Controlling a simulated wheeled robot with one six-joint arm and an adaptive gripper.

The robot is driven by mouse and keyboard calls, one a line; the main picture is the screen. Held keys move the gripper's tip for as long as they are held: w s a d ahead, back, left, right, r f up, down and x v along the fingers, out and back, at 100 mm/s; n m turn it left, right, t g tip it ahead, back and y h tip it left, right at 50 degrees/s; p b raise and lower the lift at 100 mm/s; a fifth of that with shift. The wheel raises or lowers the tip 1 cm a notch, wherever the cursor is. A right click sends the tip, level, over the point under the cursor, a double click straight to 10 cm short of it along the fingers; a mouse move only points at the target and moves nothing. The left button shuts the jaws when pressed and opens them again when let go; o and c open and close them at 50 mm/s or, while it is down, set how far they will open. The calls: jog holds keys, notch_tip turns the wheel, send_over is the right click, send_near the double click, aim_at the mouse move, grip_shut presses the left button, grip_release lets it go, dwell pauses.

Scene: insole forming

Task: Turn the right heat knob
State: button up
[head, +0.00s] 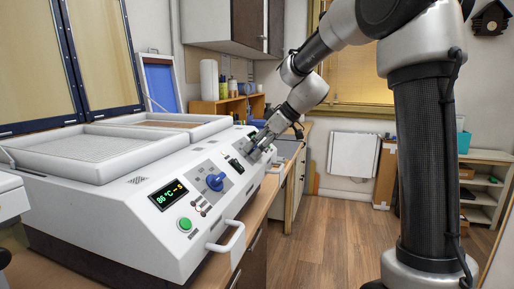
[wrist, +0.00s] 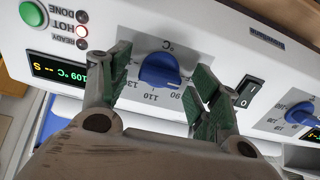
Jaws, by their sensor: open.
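The right heat knob (wrist: 159,70) is blue, on a grey dial plate with numbers around it, upside down in the wrist view. My gripper (wrist: 161,72) is open, with one green-padded finger on each side of this knob. I see gaps beside the knob; whether the fingertips touch the panel I cannot tell. The right display (wrist: 62,72) reads 109 °C. In the head view my gripper (head: 258,147) is at the right part of the white machine's front panel (head: 140,222) and mostly hides this knob.
The left heat knob (head: 214,182) is blue, by a display (head: 168,194) reading 86 °C. A black rocker switch (wrist: 247,91) sits close to my finger. A green button (wrist: 32,13) lies past the right display. A white handle (head: 228,239) sticks out in front. The floor (head: 325,235) is clear.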

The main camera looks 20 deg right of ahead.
jog(key=v, duration=1.1)
jog(key=shift+s+d+r, duration=0.2)
jog(key=shift+r, duration=0.1)
jog(key=s+d+f+m+g+h, duration=0.1)
jog(key=s+d+f+m+h, duration=0.1)
jog(key=s+d+f+m, duration=0.4)
jog(key=s+d+f+m+h, duration=0.1)
jog(key=s+f+m+h, duration=0.1)
jog(key=s, duration=0.9)
jog(key=s+d+f+m+h, duration=0.1)
jog(key=s+f+m+h, duration=0.2)
jog(key=s, duration=0.9)
jog(key=shift+s+f+t, duration=0.25)
jog(key=shift+f+t, duration=0.15)
jog(key=shift+f, duration=0.35)
jog(key=shift+d, duration=0.1)
